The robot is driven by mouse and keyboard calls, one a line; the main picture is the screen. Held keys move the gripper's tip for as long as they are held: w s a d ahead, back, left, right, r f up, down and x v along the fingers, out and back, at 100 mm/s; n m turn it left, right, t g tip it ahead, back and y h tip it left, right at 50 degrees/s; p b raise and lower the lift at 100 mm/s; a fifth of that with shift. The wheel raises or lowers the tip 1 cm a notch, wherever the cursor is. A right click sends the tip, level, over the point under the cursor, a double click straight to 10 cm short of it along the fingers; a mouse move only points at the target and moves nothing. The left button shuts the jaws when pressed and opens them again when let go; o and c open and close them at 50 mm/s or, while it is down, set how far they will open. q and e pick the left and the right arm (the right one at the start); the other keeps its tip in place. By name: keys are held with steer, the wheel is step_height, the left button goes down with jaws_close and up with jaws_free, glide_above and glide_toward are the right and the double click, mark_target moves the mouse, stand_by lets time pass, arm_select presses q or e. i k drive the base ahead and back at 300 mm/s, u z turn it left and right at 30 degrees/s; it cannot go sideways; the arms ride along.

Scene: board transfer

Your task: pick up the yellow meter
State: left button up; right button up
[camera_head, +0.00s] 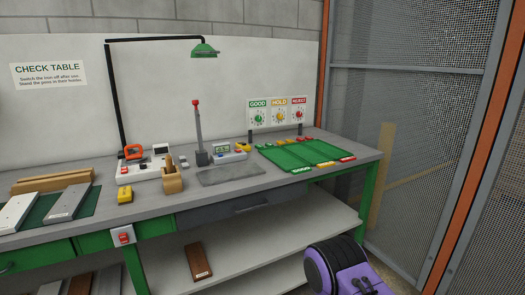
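The yellow meter (125,194) is a small yellow block with a darker patch on its top. It lies near the front edge of the grey workbench (155,208), left of the wooden holder (172,180). Nothing touches it from above, and its face is too small to read. Neither of my grippers can be seen in this view.
White-and-orange equipment (133,153) stands behind the meter. A grey mat (228,174) and green sorting trays (285,156) lie to the right. Boards (65,203) lie on the left. A lamp (205,50) hangs above. The bench around the meter is bare.

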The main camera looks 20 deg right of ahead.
mark_target(246, 149)
steer(key=z, duration=0.3)
steer(key=k, duration=0.45)
steer(key=z, duration=1.4)
steer(key=i, duration=1.15)
steer(key=u, duration=0.6)
